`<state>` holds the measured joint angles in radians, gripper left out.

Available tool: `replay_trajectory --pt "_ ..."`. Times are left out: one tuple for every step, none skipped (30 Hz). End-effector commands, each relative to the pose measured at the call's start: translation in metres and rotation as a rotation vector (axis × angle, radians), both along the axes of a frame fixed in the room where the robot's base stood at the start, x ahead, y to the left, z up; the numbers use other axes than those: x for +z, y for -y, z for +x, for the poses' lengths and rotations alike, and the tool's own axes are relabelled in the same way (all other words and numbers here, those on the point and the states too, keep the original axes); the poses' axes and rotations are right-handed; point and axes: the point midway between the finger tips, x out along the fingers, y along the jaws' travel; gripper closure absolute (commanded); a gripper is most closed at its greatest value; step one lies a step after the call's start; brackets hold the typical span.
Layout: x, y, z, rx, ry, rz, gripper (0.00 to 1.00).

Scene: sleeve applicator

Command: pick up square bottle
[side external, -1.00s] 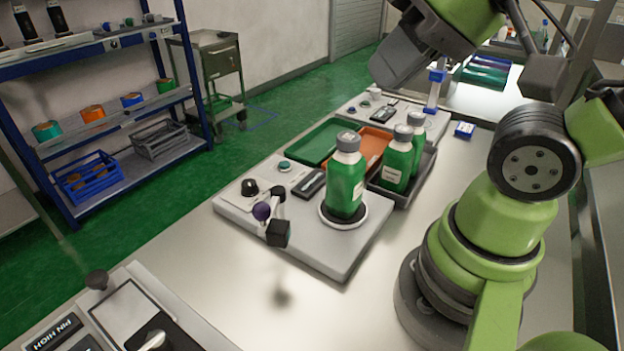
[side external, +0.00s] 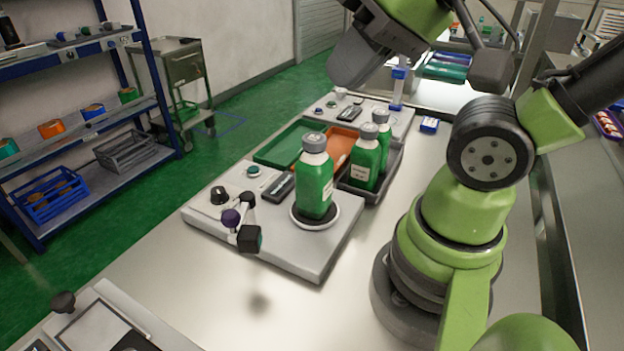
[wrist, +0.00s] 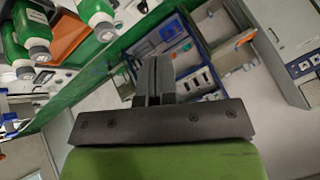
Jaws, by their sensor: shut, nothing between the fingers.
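A green bottle with a grey cap (side external: 315,190) stands upright on a round plate of the applicator. Two similar green bottles stand in a dark tray behind it to the right, the nearer one (side external: 365,165) and the farther one (side external: 383,140). I cannot tell for sure which bottle is square. In the wrist view, parts of green bottles (wrist: 33,30) show at the upper left, apart from my fingers. My gripper (wrist: 153,75) is shut and empty. In the side view its dark body hangs high above and behind the bottles; its fingertips cannot be made out.
The grey applicator base (side external: 290,255) carries knobs and a jointed arm with a black block (side external: 249,239). Green and orange trays lie behind it. A blue post (side external: 398,88) stands at the back. Bare steel table (side external: 230,305) lies in front.

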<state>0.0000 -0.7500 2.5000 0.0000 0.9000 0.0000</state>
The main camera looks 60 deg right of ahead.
Motion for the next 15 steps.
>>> replay_trajectory --pt "0.0 0.0 0.0 0.0 0.0 0.0 1.0" --pt "0.0 0.0 0.0 0.0 0.0 0.0 1.0" --pt "0.0 0.0 0.0 0.0 0.0 0.0 1.0" --pt "0.0 0.0 0.0 0.0 0.0 0.0 0.93" --pt "0.0 0.0 0.0 0.0 0.0 0.0 0.86" --pt "0.0 0.0 0.0 0.0 0.0 0.0 0.77" --pt "0.0 0.0 0.0 0.0 0.0 0.0 0.7" --pt "0.0 0.0 0.0 0.0 0.0 0.0 0.63" --pt "0.0 0.0 0.0 0.0 0.0 0.0 0.54" --pt "0.0 0.0 0.0 0.0 0.0 0.0 0.47" --pt "0.0 0.0 0.0 0.0 0.0 0.0 0.4" --pt "0.0 0.0 0.0 0.0 0.0 0.0 0.31" --pt "0.0 0.0 0.0 0.0 0.0 0.0 0.24" --pt "0.0 0.0 0.0 0.0 0.0 0.0 0.17" --pt "0.0 0.0 0.0 0.0 0.0 0.0 0.11"
